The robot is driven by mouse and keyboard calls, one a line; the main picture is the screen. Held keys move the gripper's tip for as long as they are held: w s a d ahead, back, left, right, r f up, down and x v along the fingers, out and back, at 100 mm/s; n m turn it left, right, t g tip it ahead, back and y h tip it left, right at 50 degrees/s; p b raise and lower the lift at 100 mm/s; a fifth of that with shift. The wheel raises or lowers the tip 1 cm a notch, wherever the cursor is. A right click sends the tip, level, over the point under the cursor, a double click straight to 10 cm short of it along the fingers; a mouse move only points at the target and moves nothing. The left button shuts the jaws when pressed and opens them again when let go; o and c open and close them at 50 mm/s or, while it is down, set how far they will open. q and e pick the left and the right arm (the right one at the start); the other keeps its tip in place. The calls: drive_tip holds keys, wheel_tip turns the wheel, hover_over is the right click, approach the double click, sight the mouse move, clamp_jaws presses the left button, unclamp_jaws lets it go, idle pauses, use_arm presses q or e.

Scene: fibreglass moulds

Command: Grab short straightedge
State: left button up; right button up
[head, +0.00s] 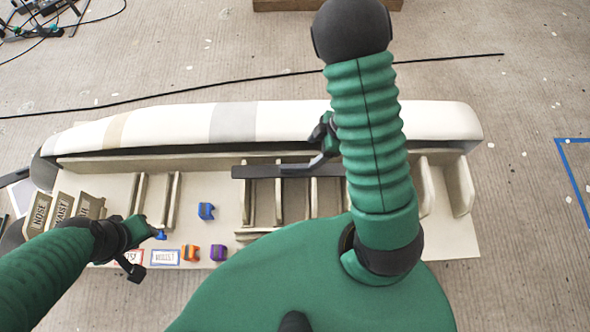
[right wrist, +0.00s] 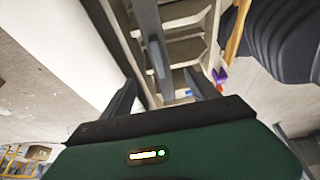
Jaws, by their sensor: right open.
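A dark, flat bar, which looks like the short straightedge (head: 256,172), lies across the upright ribs of the mould in the head view. Its right end is hidden behind my right arm. My right gripper (head: 322,150) is over the bar's right part, partly hidden by my arm. In the right wrist view, the fingers of my right gripper (right wrist: 160,92) are apart, with the grey bar (right wrist: 156,50) running between them; I cannot tell whether they touch it. My left gripper (head: 145,250) is low at the left, near a small blue piece (head: 160,235); its fingers are unclear.
The cream mould (head: 290,245) holds several ribs and labelled blocks (head: 62,208) at the left. Blue (head: 206,211), orange (head: 190,253) and purple (head: 218,252) pieces stand on it. A long padded white beam (head: 290,120) borders its far side. A black cable crosses the floor.

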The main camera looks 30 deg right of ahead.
sight(297, 166)
drive_tip(key=b+x, duration=0.1)
drive_tip(key=x, duration=0.4)
drive_tip(key=b+x, duration=0.1)
drive_tip(key=x, duration=0.2)
drive_tip(key=shift+w+d+f+b, duration=0.25)
drive_tip(key=shift+f+b, duration=0.1)
drive_tip(key=shift+f, duration=0.1)
drive_tip(key=shift+a+f, duration=0.2)
drive_tip(key=shift+a, duration=0.05)
drive_tip(key=b+x, duration=0.2)
drive_tip(key=x, duration=0.2)
drive_tip(key=shift+a, duration=0.2)
drive_tip(key=shift+w+f, duration=0.15)
drive_tip(key=shift+f, duration=0.25)
drive_tip(key=shift+d, duration=0.15)
drive_tip(key=shift+c, duration=0.6)
drive_tip(key=c, duration=0.9)
drive_tip(key=shift+r, duration=0.1)
clamp_jaws()
